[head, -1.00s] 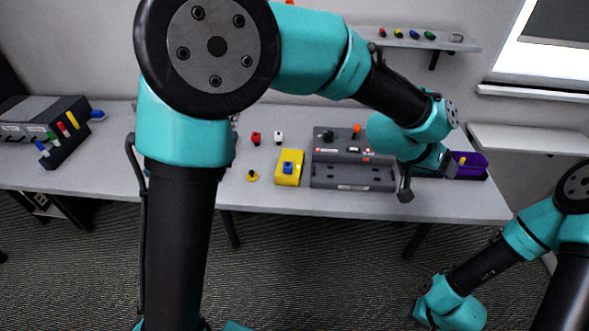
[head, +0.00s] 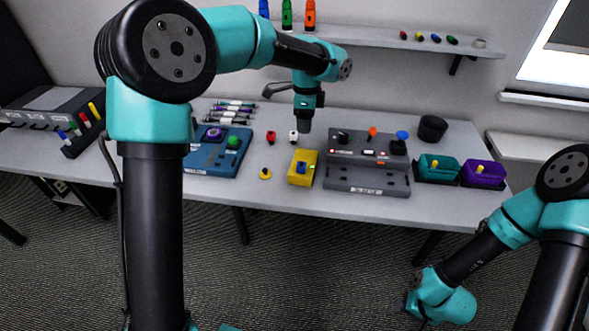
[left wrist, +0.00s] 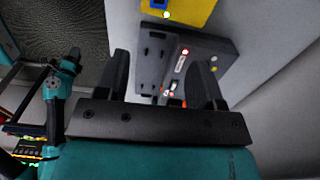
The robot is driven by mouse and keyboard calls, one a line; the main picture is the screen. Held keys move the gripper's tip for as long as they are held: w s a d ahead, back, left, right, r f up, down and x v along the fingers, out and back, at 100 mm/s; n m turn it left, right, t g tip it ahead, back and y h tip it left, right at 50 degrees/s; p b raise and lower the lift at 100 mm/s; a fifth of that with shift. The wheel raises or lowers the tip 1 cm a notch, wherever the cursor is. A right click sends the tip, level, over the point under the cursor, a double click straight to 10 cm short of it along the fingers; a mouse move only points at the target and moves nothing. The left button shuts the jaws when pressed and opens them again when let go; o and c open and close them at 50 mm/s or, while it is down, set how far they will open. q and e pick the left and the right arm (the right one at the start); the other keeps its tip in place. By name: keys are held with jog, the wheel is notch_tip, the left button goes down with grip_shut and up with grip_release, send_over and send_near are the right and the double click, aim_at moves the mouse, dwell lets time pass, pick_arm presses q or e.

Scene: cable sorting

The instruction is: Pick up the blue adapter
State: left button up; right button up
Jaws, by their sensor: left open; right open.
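A small blue piece (head: 301,168), which looks like the blue adapter, sits on a yellow block (head: 311,157) at the table's front middle. It also shows at the top edge of the left wrist view (left wrist: 158,4), partly cut off, on the yellow block. My left gripper (head: 304,126) hangs above the table behind the yellow block. In the left wrist view its two fingers (left wrist: 164,85) are apart with nothing held between them. My right gripper (head: 409,306) is low at the lower right, off the table; its fingers are hard to make out.
A grey station (head: 368,181) stands right of the yellow block, with a blue round piece (head: 403,135) at its back. Red (head: 271,137) and white (head: 293,136) connectors and a yellow piece (head: 265,174) lie nearby. Teal (head: 437,177) and purple (head: 483,181) bins stand right; a blue station (head: 205,165) stands left.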

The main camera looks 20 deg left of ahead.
dwell(0.3)
pick_arm(q)
send_over(303, 165)
jog(key=f, duration=1.2)
jog(key=shift+w+d+f, duration=0.1)
jog(key=shift+w, duration=0.1)
jog(key=shift+s+f, duration=0.15)
jog(key=shift+f, duration=2.45)
jog(key=shift+c, duration=0.3)
jog(key=c, duration=0.9)
jog(key=shift+r, duration=0.1)
jog(key=shift+c, duration=0.2)
